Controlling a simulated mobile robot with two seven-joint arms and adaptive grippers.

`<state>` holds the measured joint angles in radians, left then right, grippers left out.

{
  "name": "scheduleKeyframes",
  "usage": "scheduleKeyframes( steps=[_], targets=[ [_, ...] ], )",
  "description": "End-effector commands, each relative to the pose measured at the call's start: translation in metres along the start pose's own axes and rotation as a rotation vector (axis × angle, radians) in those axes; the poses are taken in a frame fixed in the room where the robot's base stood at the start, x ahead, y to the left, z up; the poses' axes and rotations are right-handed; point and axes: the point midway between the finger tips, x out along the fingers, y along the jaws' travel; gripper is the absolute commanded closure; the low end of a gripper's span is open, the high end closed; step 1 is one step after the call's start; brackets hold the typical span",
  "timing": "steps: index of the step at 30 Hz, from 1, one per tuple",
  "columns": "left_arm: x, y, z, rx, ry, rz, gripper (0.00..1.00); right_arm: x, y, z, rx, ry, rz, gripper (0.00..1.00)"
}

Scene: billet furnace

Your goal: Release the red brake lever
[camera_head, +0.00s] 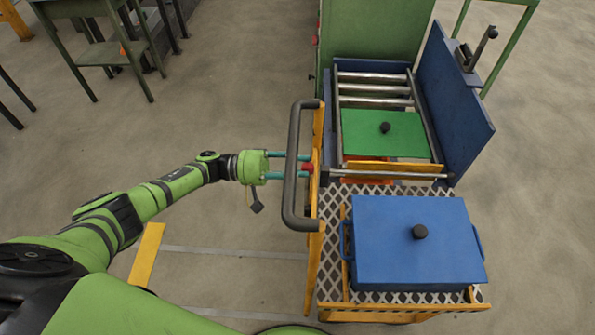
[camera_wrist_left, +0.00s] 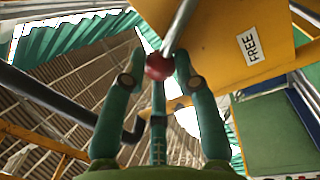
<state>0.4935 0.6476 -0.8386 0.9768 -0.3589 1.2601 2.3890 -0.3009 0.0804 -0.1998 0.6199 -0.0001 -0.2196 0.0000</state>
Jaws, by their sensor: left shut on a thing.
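The red brake lever shows as a small red knob (camera_head: 308,168) at the side of the yellow cart frame, beside the dark push handle (camera_head: 292,185). In the left wrist view the red ball (camera_wrist_left: 158,67) sits on a grey rod, between the teal fingers. My left gripper (camera_head: 307,166) reaches in from the left, its fingers passing the handle, and is shut on the red knob. A yellow plate beside the rod carries a label (camera_wrist_left: 251,45) reading "FREE". My right gripper is not in view.
A blue lidded box (camera_head: 380,265) stands on the cart's mesh deck. A green table (camera_head: 75,8) stands far left. Floor left of the cart is mostly clear.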

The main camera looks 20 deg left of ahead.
Motion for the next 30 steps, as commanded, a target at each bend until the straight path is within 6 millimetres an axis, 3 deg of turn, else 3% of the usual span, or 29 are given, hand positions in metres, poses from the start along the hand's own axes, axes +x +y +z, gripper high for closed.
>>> scheduleKeyframes(
  steps=[19,20,21,22,30],
  targets=[
    [-0.0007,-0.007,0.0011,-0.061,0.0,-0.004,1.0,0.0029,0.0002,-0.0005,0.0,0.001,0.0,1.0],
    [-0.0007,-0.007,0.0012,-0.061,0.0,-0.004,0.66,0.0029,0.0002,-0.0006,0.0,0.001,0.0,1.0],
    [-0.0006,-0.007,0.0013,-0.061,-0.001,-0.004,0.5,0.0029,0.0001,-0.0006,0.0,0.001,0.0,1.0],
    [-0.0006,-0.007,0.0013,-0.06,0.0,-0.004,0.46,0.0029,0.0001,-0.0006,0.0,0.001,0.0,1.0],
    [-0.0004,-0.005,-0.0006,-0.056,0.002,-0.001,0.46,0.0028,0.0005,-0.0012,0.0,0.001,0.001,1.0]
  ],
)
